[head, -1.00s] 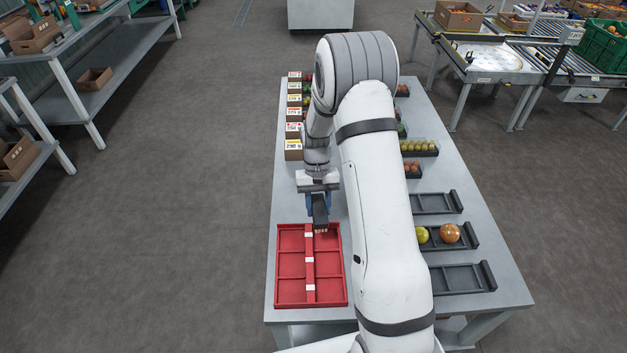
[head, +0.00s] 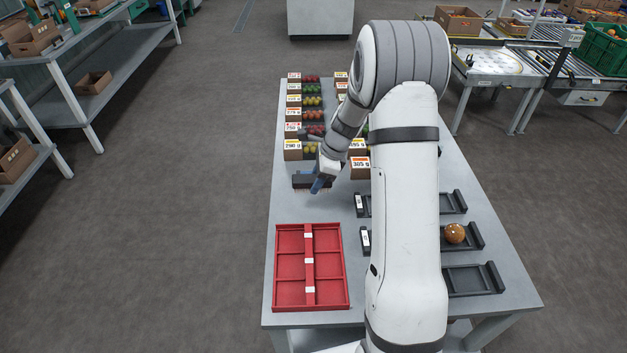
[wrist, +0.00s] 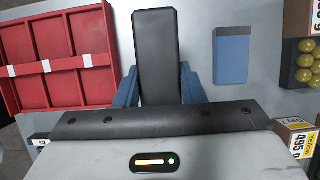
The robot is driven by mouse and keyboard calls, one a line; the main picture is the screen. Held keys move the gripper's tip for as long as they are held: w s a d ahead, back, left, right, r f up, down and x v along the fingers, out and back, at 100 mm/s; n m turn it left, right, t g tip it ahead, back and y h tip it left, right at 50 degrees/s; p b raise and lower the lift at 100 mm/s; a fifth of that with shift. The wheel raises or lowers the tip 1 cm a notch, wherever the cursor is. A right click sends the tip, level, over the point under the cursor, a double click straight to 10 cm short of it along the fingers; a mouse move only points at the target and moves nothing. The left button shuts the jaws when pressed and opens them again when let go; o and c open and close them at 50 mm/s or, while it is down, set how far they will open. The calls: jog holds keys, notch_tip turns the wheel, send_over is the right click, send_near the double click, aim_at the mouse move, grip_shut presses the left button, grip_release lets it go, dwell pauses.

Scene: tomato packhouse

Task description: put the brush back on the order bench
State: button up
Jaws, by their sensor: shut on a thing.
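The brush (head: 303,181) is a dark block with pale bristles along its underside. It lies crosswise in the head view, over the left side of the order bench (head: 377,205). My gripper (head: 319,185) is shut on it. In the wrist view the brush (wrist: 157,55) shows as a long black block between my two blue fingers (wrist: 158,88). I cannot tell whether its bristles touch the bench. My arm hides part of the bench's middle and right.
A red divided tray (head: 277,268) lies at the near left. Labelled boxes with produce (head: 293,155) line the far left. Black trays (head: 475,281) stand on the right, one with an orange fruit (head: 455,233). A flat blue thing (wrist: 232,58) lies on the bench.

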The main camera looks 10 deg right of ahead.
jog(key=shift+f+b, duration=2.6)
jog(key=shift+f, duration=1.3)
jog(key=shift+f, duration=0.35)
jog(key=o, duration=1.1)
jog(key=shift+c, duration=0.3)
jog(key=shift+c, duration=1.2)
jog(key=shift+s, duration=0.1)
jog(key=shift+r+p, duration=2.6)
jog(key=shift+r, duration=0.9)
